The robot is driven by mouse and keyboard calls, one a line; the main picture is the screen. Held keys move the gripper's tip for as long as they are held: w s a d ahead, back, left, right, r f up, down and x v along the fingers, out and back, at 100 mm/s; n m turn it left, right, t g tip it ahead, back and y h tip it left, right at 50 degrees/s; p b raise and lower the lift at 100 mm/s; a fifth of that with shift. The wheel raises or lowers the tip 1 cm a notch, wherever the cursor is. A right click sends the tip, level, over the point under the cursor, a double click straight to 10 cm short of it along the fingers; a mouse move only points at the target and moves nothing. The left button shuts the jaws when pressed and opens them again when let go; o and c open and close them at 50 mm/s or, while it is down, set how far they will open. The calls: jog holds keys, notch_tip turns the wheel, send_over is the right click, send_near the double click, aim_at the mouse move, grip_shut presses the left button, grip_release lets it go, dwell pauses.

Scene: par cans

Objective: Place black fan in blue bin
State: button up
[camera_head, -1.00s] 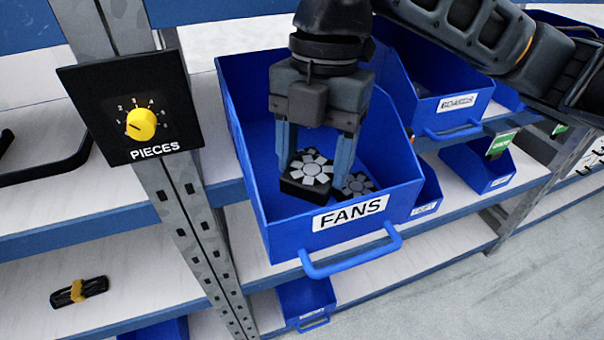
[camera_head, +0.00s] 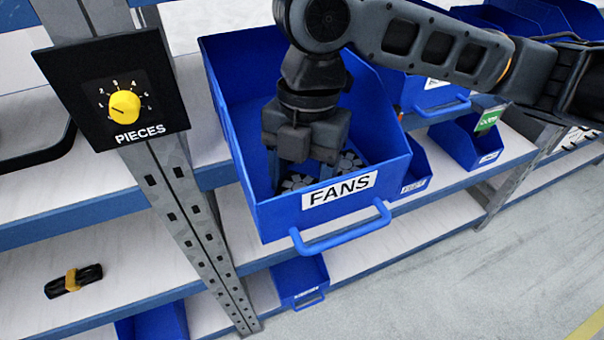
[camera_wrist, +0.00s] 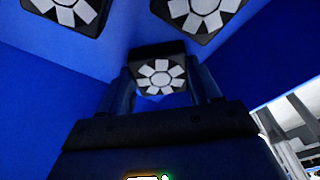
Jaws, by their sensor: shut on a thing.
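The blue bin labelled FANS (camera_head: 270,222) stands on the shelf in the middle of the head view. My gripper (camera_head: 299,176) is down inside it, shut on a black fan with a pale grey rotor (camera_head: 296,183). The bin's front wall hides the lower part of this fan, and I cannot tell whether it touches the floor. In the wrist view the held fan (camera_wrist: 161,77) sits between the two fingers (camera_wrist: 160,88). Two other fans, at the upper left (camera_wrist: 66,10) and upper right (camera_wrist: 198,10), lie in the bin, apart from it.
A black panel with a yellow dial marked PIECES (camera_head: 124,104) is on the metal upright (camera_head: 185,205) left of the bin. Other blue bins (camera_head: 466,143) stand to the right. A small black item with a yellow band (camera_head: 72,281) lies on the lower left shelf.

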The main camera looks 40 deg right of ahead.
aim_at(307, 176)
jog(key=o, duration=0.8)
jog(key=shift+c, duration=0.2)
notch_tip(307, 176, up, 12)
jog(key=d, duration=0.1)
jog(key=shift+w+d, duration=0.3)
jog(key=shift+w, duration=0.1)
jog(key=shift+r, duration=0.1)
